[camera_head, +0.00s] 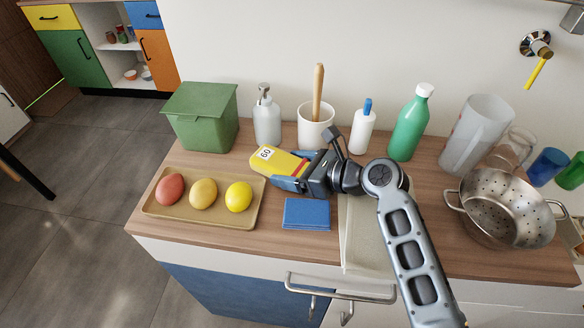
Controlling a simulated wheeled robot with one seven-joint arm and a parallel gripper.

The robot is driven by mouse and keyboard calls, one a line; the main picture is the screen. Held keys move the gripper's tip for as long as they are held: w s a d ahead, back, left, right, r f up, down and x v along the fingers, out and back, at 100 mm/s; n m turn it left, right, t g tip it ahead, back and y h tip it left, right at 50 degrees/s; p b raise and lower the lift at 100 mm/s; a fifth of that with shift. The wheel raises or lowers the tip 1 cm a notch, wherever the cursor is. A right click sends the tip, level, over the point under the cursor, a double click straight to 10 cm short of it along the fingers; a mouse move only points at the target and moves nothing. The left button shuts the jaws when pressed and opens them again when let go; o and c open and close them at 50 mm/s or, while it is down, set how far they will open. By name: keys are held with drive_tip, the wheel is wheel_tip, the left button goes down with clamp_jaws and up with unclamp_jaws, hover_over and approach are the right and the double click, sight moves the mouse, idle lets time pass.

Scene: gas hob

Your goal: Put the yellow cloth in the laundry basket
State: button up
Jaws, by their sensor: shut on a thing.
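My gripper (287,172) is shut on a yellow block-like packet (270,160) with a white label reading 60 and a red stripe. It holds the packet over the counter, behind the blue folded cloth and right of the tray. The packet looks stiff; I cannot tell that it is cloth. No other yellow cloth is in view. No laundry basket shows. A green lidded bin (203,119) stands on the counter at the back left, with its lid on. The folded blue cloth (307,213) lies flat on the counter in front of my gripper.
A tan tray (153,208) holds three round fruits or eggs at the front left. A soap dispenser (267,122), white crock (314,132), white bottle (362,133) and green bottle (409,127) line the wall. A metal colander (506,207) and pitcher (476,134) are right.

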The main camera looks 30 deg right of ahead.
drive_tip(key=shift+f, duration=0.25)
drive_tip(key=o, duration=0.8)
drive_tip(key=shift+f, duration=0.2)
